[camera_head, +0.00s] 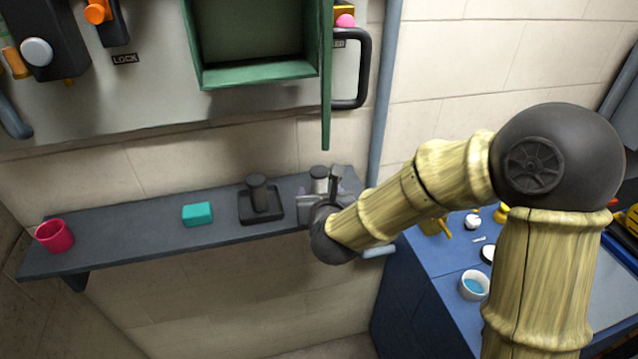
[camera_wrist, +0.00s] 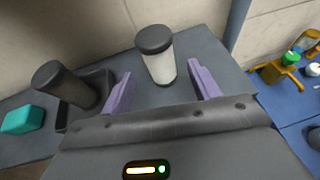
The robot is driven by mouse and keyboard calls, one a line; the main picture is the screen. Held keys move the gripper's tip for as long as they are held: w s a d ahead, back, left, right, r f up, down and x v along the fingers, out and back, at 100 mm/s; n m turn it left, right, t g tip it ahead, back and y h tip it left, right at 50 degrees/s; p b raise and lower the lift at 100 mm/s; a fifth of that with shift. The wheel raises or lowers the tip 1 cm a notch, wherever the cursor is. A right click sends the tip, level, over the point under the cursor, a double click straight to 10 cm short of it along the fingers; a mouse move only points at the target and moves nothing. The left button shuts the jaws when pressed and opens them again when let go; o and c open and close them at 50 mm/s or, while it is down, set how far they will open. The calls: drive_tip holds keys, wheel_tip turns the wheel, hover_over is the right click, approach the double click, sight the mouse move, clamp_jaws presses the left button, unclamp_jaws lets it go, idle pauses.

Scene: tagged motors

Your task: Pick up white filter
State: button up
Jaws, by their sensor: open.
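The white filter (camera_wrist: 159,66) is a short white cylinder with dark end caps, standing on the grey shelf (camera_wrist: 205,50). In the head view the filter (camera_head: 319,182) shows just behind my gripper, partly hidden by it. My gripper (camera_wrist: 160,88) is open, with its two purple fingers apart. In the wrist view the filter stands between and slightly beyond the fingers, with a gap on each side. In the head view my gripper (camera_head: 335,190) is over the right end of the shelf.
A dark cylinder in a black holder (camera_head: 260,203) stands left of the filter. Farther left are a teal block (camera_head: 197,214) and a red cup (camera_head: 54,236). A green open door (camera_head: 326,80) hangs above the shelf. A blue workbench (camera_head: 440,262) with small items is at right.

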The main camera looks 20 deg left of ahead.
sight(320, 187)
drive_tip(key=shift+w+a+p, duration=0.3)
drive_tip(key=shift+w+p, duration=0.5)
drive_tip(key=shift+p, duration=0.05)
drive_tip(key=p+x, duration=0.1)
drive_tip(key=x, duration=0.1)
drive_tip(key=shift+w+a+f+p, duration=0.1)
drive_tip(key=shift+w+a+p, duration=0.05)
drive_tip(key=shift+w+p, duration=0.25)
drive_tip(key=shift+w+a+f, duration=0.15)
drive_tip(key=shift+w+f, duration=0.1)
drive_tip(key=shift+w, duration=0.1)
drive_tip(key=c, duration=1.1)
